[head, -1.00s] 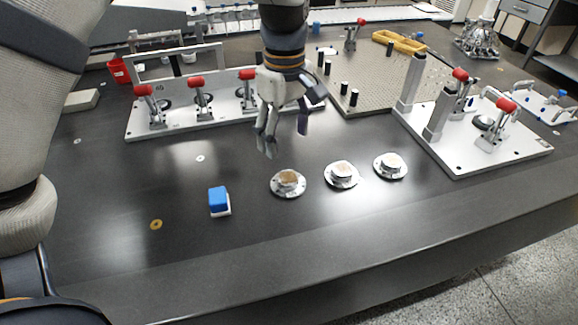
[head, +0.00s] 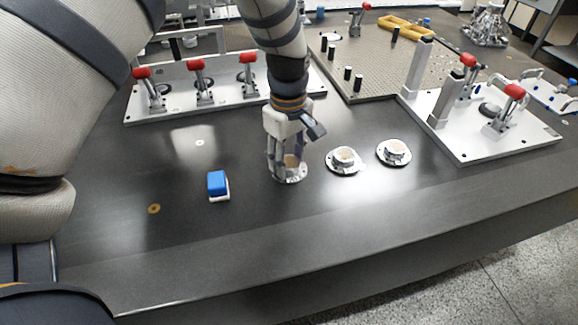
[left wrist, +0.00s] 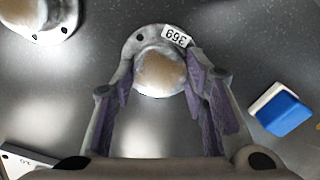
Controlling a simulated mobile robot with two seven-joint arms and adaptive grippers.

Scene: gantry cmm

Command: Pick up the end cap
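Three round metal end caps with flanges stand in a row on the dark table. The leftmost end cap (head: 293,174) has my left gripper (head: 284,172) over it, pointing down. In the left wrist view this end cap (left wrist: 160,72) shows a round raised hub and a white number label on its flange. The purple-padded fingers of my left gripper (left wrist: 158,80) are spread on either side of the hub, very close to it; firm contact cannot be told. The middle end cap (head: 344,160) and right end cap (head: 394,152) stand free. My right gripper is out of view.
A blue-and-white block (head: 218,186) lies left of the gripper. A fixture plate with red-handled clamps (head: 225,90) is behind, and another plate with posts (head: 480,130) is at right. A perforated plate (head: 385,70) lies between them. The front table strip is clear.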

